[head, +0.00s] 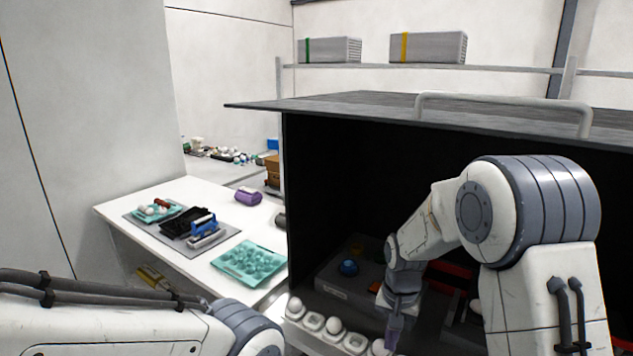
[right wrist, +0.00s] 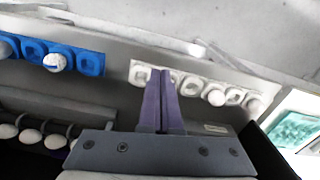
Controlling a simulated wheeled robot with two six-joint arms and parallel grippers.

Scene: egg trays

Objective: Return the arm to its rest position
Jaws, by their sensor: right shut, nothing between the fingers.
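My right arm reaches into a dark open-fronted box (head: 350,103). My right gripper (head: 393,335) points down near the front of the box, beside a row of white eggs in a pale tray (head: 313,322). In the right wrist view, the purple fingers of my right gripper (right wrist: 164,100) are pressed together with nothing between them. Their tips overlap the pale egg tray (right wrist: 140,75) in that picture; I cannot tell whether they touch it. My left arm (head: 110,320) lies across the lower left of the head view. Its gripper is out of view.
A blue egg tray (right wrist: 88,62) with white eggs shows in the right wrist view. A raised door with a bar handle (head: 500,98) overhangs my right arm. A white table (head: 130,210) at left holds a teal tray (head: 225,272), a black tray (head: 178,226) and a purple item (head: 248,197).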

